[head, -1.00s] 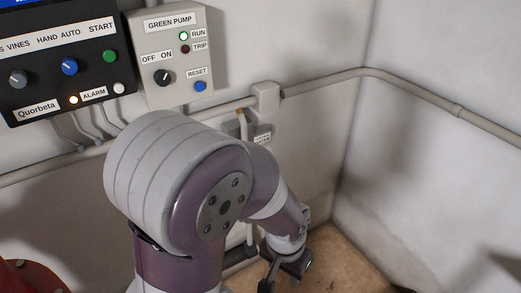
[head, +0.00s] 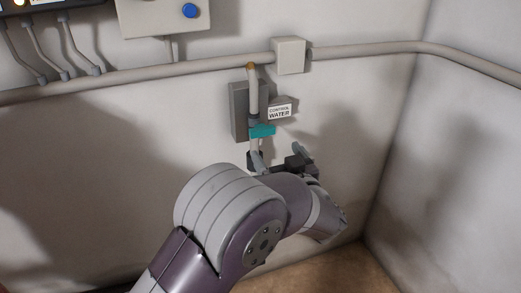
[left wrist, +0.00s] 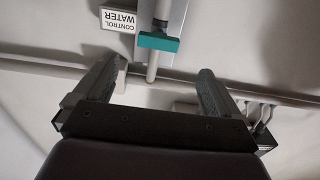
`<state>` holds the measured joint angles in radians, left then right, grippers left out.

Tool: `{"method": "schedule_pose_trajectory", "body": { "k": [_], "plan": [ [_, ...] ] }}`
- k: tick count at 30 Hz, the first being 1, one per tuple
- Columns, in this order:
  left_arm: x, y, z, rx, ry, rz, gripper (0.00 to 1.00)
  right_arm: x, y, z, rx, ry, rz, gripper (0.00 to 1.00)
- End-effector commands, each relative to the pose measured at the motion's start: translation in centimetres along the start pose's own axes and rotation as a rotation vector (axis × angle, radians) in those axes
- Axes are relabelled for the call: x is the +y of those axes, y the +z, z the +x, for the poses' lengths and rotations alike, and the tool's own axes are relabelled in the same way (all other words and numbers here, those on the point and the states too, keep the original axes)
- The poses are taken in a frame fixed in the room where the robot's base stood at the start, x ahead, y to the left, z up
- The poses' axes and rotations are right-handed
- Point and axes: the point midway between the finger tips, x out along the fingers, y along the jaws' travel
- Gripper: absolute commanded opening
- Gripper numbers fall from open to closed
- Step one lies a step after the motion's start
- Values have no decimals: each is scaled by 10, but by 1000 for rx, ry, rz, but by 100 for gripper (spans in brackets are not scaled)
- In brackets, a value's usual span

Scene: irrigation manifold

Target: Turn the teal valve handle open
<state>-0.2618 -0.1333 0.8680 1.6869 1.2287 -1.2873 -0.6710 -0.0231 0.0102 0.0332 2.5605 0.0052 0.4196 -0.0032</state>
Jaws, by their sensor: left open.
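The teal valve handle (head: 263,131) sits on a thin vertical pipe on the wall, below a horizontal conduit. It lies crosswise to the pipe in the head view. In the left wrist view the handle (left wrist: 158,41) is ahead of the fingers, near the top middle, with nothing touching it. My left gripper (head: 279,157) is just below the handle in the head view, with its fingers spread. In the left wrist view the two fingers of the gripper (left wrist: 158,88) stand wide apart and hold nothing. My right gripper is not in view.
A grey backing plate (head: 238,110) is behind the pipe. A "CONTROL WATER" label (head: 280,112) is right of it. A horizontal conduit (head: 150,75) with a junction box (head: 289,55) runs above. The wall's right corner is clear.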

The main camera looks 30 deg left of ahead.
Motion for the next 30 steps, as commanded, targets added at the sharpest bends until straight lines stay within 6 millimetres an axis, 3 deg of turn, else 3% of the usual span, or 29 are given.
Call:
{"method": "schedule_pose_trajectory", "body": {
  "k": [6,12,17,24,25,29,30],
  "plan": [
    [-1,0,56,-1,-3,-1,98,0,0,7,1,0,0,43],
    [0,0,97,-2,1,-1,98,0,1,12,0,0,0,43],
    [0,-2,111,-2,2,-1,98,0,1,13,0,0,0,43],
    [0,-2,113,-2,4,0,98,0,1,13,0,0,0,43],
    [0,-2,113,-2,4,0,95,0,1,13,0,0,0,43],
    [0,-2,113,-2,4,-1,52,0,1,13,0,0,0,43],
    [0,-2,113,-2,4,-1,46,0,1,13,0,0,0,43]
  ]
}}
